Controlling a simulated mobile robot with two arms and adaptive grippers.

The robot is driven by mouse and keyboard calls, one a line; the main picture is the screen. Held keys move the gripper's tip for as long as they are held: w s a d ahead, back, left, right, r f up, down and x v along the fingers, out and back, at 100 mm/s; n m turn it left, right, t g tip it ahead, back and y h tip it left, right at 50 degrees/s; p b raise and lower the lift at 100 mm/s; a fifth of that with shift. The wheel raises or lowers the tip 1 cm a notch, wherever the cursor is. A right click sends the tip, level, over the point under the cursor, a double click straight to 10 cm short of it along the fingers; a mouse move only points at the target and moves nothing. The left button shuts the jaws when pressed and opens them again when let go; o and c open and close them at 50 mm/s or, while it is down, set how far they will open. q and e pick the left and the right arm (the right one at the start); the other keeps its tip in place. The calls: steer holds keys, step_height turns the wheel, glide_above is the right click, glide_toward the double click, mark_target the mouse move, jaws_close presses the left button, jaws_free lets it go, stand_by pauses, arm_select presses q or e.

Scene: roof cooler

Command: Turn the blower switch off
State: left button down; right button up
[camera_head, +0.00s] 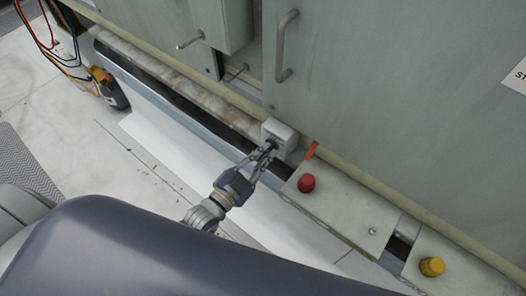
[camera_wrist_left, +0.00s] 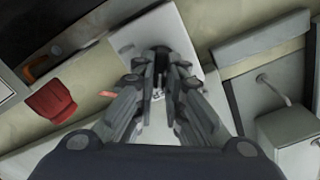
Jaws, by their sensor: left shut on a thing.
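The blower switch appears to be a small white box (camera_head: 283,133) on the ledge at the foot of the grey cabinet, with a dark knob on its near face. My left gripper (camera_head: 269,149) reaches it from the lower left, its fingertips shut on the knob. In the left wrist view the fingers (camera_wrist_left: 166,72) are close together in front of the white box (camera_wrist_left: 130,38). The knob is mostly hidden between the fingertips, so I cannot tell which way it points. My right gripper is not in view.
A red button (camera_head: 306,183) and a yellow button (camera_head: 432,266) stand on panels to the right. A red strip (camera_head: 312,150) is beside the box. Cabinet handles (camera_head: 285,46) stick out above. A yellow and black meter (camera_head: 109,88) with cables stands at the left.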

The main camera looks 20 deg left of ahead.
arm_select(q)
steer(key=shift+a+n+p, duration=0.1)
steer(key=shift+n+p, duration=0.9)
steer(key=shift+n, duration=1.9)
steer(key=c, duration=1.7)
jaws_free()
steer(key=shift+o, duration=0.2)
steer(key=v, duration=1.2)
